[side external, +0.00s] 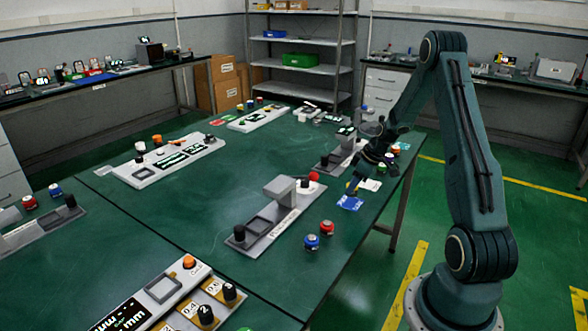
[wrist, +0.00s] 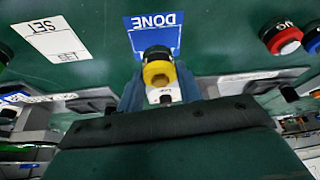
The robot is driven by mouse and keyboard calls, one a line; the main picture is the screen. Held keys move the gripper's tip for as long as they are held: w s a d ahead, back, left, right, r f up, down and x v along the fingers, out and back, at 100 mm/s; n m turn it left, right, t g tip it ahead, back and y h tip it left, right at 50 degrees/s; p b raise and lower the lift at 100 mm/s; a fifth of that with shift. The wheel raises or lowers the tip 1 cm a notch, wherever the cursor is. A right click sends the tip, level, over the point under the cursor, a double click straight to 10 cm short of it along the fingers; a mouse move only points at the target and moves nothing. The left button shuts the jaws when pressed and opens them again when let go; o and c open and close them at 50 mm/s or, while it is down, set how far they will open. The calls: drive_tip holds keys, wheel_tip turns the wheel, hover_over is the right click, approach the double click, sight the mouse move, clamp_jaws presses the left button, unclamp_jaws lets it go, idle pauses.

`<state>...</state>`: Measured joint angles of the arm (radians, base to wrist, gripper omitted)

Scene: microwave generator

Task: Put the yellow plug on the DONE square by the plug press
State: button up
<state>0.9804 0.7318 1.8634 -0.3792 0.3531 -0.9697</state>
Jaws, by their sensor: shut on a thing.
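The yellow plug (wrist: 158,72) sits between the two fingers of my gripper (wrist: 159,90) in the wrist view, with a dark part at its far end. My gripper is shut on it. The blue and white DONE square (wrist: 152,36) lies just beyond the plug, which overlaps its near edge in this view. In the side view my gripper (side external: 355,186) is low over the table, just above the blue DONE square (side external: 350,203). The plug cannot be made out there. A grey press-like station (side external: 283,192) stands left of the square; its label is too small to read.
A white SET square (wrist: 51,40) lies left of DONE; it also shows in the side view (side external: 370,185). A red plug (side external: 327,227) and a blue plug (side external: 311,242) stand near the table edge. More small coloured pieces (side external: 390,155) stand behind my gripper.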

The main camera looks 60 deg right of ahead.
drive_tip(key=shift+f, duration=1.5)
drive_tip(key=shift+f, duration=0.1)
drive_tip(key=o, duration=1.1)
drive_tip(key=shift+o, duration=0.2)
drive_tip(key=v, duration=1.2)
